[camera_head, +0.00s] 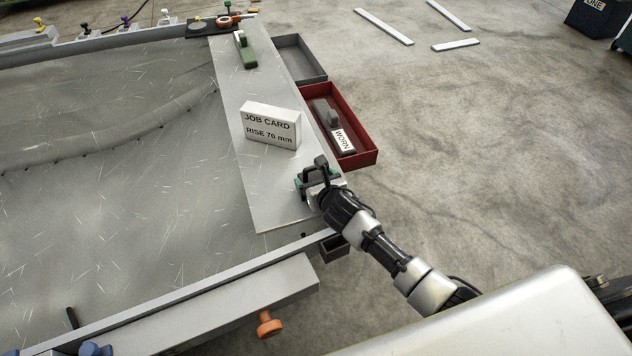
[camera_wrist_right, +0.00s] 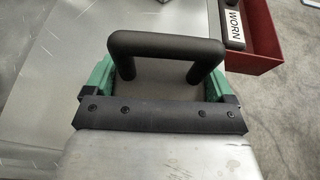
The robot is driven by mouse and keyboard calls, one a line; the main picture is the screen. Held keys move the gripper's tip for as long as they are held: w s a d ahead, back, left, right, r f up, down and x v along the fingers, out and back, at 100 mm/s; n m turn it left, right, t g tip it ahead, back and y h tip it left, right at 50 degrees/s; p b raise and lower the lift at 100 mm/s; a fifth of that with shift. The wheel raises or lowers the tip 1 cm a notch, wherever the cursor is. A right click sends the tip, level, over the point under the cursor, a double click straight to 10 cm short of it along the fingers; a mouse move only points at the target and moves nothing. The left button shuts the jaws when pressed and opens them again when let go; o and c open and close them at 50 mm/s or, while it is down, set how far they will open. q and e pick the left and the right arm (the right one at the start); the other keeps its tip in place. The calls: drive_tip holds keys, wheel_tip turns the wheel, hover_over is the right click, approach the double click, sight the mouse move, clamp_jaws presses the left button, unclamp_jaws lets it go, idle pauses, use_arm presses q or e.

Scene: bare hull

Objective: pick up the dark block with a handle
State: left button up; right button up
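The dark block with a handle (camera_head: 314,164) is at the right edge of the grey plate, beside my right gripper (camera_head: 317,179). In the right wrist view its black arched handle (camera_wrist_right: 165,45) stands between the green fingertips of my right gripper (camera_wrist_right: 158,82). A grey surface shows under the arch. The fingers are wide apart, one on each side and close to it; whether they press on it is not clear. The block's lower part is hidden. My left gripper is not in view.
A white job card (camera_head: 270,127) reading "RISE 70 mm" stands on the plate (camera_head: 272,200). A green handled block (camera_head: 244,50) is further back. A red bin (camera_head: 371,156) holds a dark handled block labelled WORN (camera_head: 325,110). A grey bin (camera_head: 315,72) adjoins it.

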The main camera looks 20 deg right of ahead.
drive_tip(key=c, duration=0.7)
drive_tip(key=shift+w+r, duration=0.1)
drive_tip(key=shift+r, duration=0.1)
drive_tip(key=shift+c, duration=1)
